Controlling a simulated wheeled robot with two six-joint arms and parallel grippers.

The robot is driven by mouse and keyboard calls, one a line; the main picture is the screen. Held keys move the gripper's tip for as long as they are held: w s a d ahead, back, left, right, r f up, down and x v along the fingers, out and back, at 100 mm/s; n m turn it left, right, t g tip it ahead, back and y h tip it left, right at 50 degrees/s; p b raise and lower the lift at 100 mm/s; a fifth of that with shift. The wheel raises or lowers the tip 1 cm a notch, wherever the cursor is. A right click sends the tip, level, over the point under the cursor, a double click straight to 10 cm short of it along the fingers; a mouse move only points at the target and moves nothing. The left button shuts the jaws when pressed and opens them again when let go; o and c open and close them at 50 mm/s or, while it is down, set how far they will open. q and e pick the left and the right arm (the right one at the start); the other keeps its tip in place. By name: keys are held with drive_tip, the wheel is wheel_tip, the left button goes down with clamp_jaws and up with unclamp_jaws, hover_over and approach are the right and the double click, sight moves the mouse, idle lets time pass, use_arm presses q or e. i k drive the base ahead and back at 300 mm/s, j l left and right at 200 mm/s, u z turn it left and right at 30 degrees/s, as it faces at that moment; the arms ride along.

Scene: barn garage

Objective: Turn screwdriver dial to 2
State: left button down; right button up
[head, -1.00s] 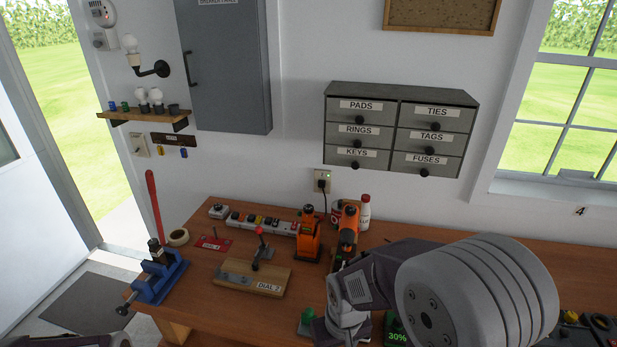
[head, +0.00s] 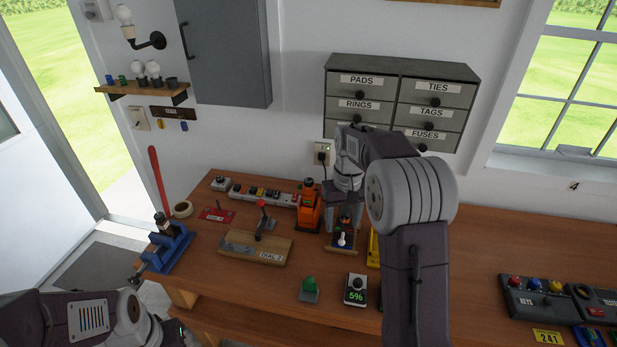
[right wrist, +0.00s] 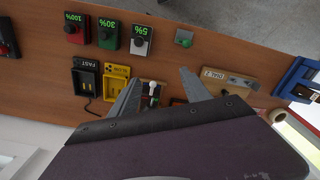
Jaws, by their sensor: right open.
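A wooden board (head: 250,247) labelled DIAL 2 lies on the bench, with a red-knobbed lever standing at its back edge. The board also shows upside down in the right wrist view (right wrist: 232,87). An upright orange and black tool (head: 309,210) stands right of it; I cannot read any dial on it. My right gripper (head: 343,220) is open, pointing down right of that tool. In the right wrist view its fingers (right wrist: 158,82) frame a small item with a white part (right wrist: 152,92), not touching visibly.
A blue vise (head: 170,247) stands at the left edge. A power strip (head: 265,195) lies at the back. A green-topped block (head: 309,289) and a 5% box (head: 356,289) are in front. Yellow SLOW (right wrist: 117,85) and black FAST (right wrist: 87,80) holders are near my right gripper.

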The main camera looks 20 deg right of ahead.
sight(308, 183)
drive_tip(key=i, duration=1)
